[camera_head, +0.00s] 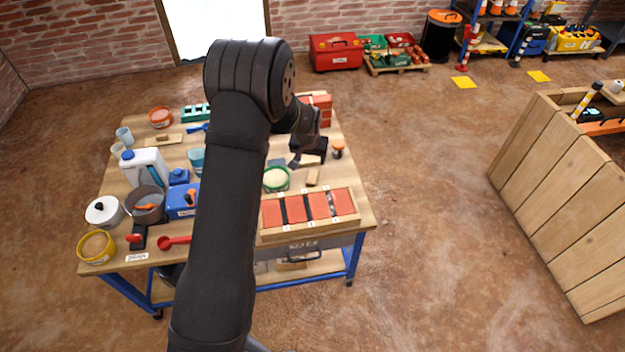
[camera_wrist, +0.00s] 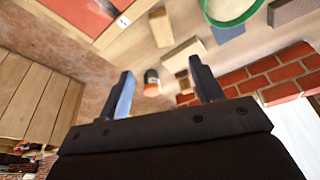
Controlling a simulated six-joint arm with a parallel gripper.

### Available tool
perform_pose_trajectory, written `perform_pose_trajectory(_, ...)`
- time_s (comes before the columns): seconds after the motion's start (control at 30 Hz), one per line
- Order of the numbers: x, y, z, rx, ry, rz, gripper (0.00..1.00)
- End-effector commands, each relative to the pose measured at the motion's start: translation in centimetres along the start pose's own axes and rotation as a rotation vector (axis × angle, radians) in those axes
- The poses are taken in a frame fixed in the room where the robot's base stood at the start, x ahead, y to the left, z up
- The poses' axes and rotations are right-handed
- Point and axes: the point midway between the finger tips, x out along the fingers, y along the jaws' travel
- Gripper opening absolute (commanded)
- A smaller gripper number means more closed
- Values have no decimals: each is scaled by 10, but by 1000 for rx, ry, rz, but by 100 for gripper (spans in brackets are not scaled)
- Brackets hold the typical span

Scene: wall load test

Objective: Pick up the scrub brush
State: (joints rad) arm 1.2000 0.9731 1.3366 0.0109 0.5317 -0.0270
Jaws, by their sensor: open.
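My gripper (camera_head: 304,160) is over the right part of the workbench, its jaws apart. In the wrist view the open gripper (camera_wrist: 161,68) shows two separate fingers with nothing held between them. A small round item with an orange end, a pale band and a dark end (camera_wrist: 152,82) appears between the fingers, beyond them. It stands on the bench right of my gripper in the head view (camera_head: 338,149). A plain wooden block (camera_wrist: 182,54) lies near it. I cannot tell for sure which item is the scrub brush; my arm hides part of the bench.
A tray of red bricks (camera_head: 346,202) lies at the bench's front right. A green-rimmed bowl (camera_head: 276,190) stands behind it. A small brick wall (camera_head: 322,101) is at the back. Containers, including a white jug (camera_head: 143,168), crowd the left. Open floor lies right of the bench.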

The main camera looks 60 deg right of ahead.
Motion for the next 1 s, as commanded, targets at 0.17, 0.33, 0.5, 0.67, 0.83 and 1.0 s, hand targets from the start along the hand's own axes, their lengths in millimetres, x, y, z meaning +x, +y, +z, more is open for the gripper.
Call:
perform_pose_trajectory(0.17,33,-1,2,-2,-4,-1,60)
perform_pose_trajectory(0.33,64,-2,2,-2,-3,-1,60)
perform_pose_trajectory(0.5,91,-2,2,-3,-2,-1,60)
perform_pose_trajectory(0.67,106,-2,1,-3,0,-1,60)
perform_pose_trajectory(0.83,114,-2,1,-3,-1,-1,60)
perform_pose_trajectory(1.0,135,-4,3,-4,-3,-1,60)
